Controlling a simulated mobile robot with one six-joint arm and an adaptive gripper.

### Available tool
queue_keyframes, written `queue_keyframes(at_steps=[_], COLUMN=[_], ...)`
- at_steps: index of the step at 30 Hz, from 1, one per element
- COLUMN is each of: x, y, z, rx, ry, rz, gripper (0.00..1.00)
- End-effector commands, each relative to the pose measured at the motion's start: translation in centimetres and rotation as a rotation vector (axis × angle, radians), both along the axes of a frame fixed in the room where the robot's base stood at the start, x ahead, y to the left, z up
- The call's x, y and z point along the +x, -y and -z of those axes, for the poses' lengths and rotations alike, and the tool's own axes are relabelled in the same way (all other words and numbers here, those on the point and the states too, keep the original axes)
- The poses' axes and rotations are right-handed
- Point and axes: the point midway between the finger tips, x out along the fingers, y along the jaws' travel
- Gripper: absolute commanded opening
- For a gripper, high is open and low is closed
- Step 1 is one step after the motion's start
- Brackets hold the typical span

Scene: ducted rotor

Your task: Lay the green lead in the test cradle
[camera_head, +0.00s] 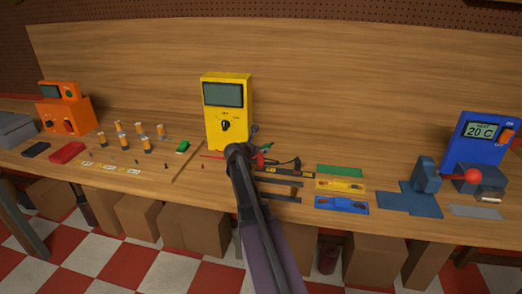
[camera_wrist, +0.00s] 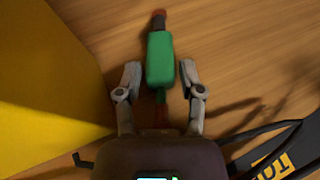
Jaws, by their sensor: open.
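The green lead's thick body (camera_wrist: 160,60) shows in the wrist view, with a dark reddish-brown end at the top and a thinner green and reddish part at the bottom. My gripper (camera_wrist: 160,72) is open, with one finger on each side of the green body and a small gap at both sides. I cannot tell its height over the wood. In the head view my gripper (camera_head: 254,132) is just right of the yellow meter, and my arm hides most of this spot. I cannot tell for sure which fixture is the test cradle.
The yellow meter (camera_head: 226,115) stands close to my gripper's left. Dark strips with yellow labels (camera_head: 274,170) and black cables lie just right of my arm. Green (camera_head: 340,171), yellow (camera_head: 328,186) and blue (camera_head: 330,204) plates lie further right. A blue device (camera_head: 481,140) stands far right.

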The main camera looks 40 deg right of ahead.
Motion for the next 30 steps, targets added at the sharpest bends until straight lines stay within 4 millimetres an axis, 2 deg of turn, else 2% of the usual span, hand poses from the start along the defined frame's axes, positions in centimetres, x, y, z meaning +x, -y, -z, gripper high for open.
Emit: queue_keyframes(at_steps=[18,24,30], x=[-2.8,-3.3,-3.4], y=[-8.1,-9.8,-10.4], z=[-3.7,-4.4,-4.5], rx=[0.000,0.000,0.000], ry=[-0.001,0.000,0.001], rz=[-0.001,-0.001,0.000], gripper=[0.50,0.50,0.50])
